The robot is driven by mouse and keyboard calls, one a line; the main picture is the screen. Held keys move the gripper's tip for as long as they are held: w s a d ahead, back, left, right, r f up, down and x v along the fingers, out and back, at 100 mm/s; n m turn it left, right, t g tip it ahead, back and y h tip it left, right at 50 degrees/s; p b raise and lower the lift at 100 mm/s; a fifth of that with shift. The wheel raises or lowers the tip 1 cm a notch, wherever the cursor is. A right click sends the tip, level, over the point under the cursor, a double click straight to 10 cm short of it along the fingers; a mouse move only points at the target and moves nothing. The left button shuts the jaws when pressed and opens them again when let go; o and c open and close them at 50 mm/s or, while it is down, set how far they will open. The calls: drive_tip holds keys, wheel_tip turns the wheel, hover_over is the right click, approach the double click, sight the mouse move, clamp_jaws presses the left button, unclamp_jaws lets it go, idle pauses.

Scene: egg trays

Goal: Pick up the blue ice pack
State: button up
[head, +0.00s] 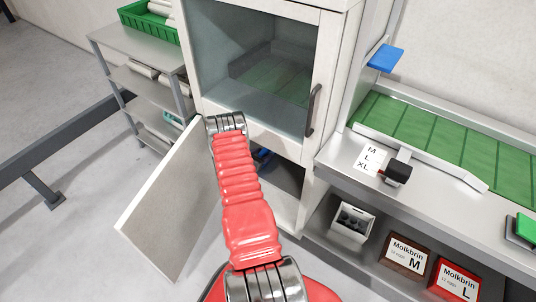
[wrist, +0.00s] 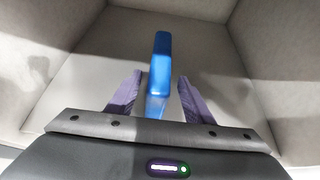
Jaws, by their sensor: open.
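The blue ice pack (wrist: 161,62) stands upright inside a pale cupboard compartment in the wrist view, with a blue reflection on the surface below it. My gripper (wrist: 159,82) is open, with its two purple fingers apart, one to the left and one to the right of the near end of the pack. I cannot tell whether the fingers touch it. In the head view my red arm reaches into the lower compartment of the white cabinet (head: 325,70). A small bit of blue shows there beside the arm, and my arm hides most of the inside.
The lower cabinet door (head: 170,205) hangs open to the left of my arm. The upper glass door (head: 260,75) is shut. A counter with a green belt (head: 450,140) and egg boxes (head: 405,257) stand to the right. Compartment walls enclose my gripper on both sides.

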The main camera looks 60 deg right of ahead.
drive_tip(key=shift+d+f, duration=0.15)
drive_tip(key=shift+d, duration=0.1)
drive_tip(key=shift+x, duration=2.6)
drive_tip(key=shift+w, duration=0.1)
drive_tip(key=shift+c, duration=0.2)
clamp_jaws()
